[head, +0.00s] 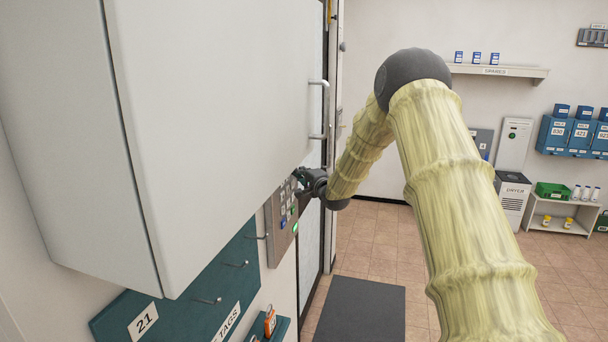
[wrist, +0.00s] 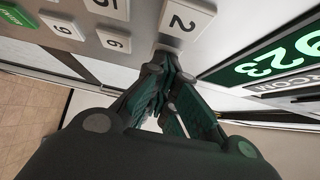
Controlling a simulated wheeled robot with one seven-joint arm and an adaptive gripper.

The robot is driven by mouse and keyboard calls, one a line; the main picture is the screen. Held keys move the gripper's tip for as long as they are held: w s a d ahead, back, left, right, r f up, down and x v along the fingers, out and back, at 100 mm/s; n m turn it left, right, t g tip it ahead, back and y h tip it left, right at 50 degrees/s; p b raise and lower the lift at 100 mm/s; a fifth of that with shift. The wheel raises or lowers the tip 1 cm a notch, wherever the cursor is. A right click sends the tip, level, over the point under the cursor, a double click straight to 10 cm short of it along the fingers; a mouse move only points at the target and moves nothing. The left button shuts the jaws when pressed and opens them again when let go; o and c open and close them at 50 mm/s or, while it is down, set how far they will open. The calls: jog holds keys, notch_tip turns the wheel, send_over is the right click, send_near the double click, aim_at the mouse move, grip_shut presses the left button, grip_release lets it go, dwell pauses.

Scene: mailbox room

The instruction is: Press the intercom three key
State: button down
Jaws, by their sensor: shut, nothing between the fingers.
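The intercom panel (head: 274,234) is a grey metal plate on the wall at the left, seen at a steep angle in the head view. In the wrist view its white keys show, among them the two key (wrist: 182,20) and the six key (wrist: 112,41). My gripper (wrist: 168,68) is shut and empty, its fingertips at the panel beside the two key. The three key's spot lies behind the fingertips, so its face is hidden and I cannot tell whether they touch it. In the head view my gripper (head: 301,178) is at the panel's upper part.
A display (wrist: 262,68) with green digits is beside the keys. A large white cabinet (head: 215,90) juts out at the left, close to the panel. A teal tag board (head: 180,308) with hooks hangs below it. The floor (head: 380,245) to the right is open, with a dark mat (head: 358,310).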

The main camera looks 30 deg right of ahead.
jog(key=s+d+b, duration=0.2)
jog(key=s+b, duration=0.2)
jog(key=s, duration=0.9)
dwell(0.5)
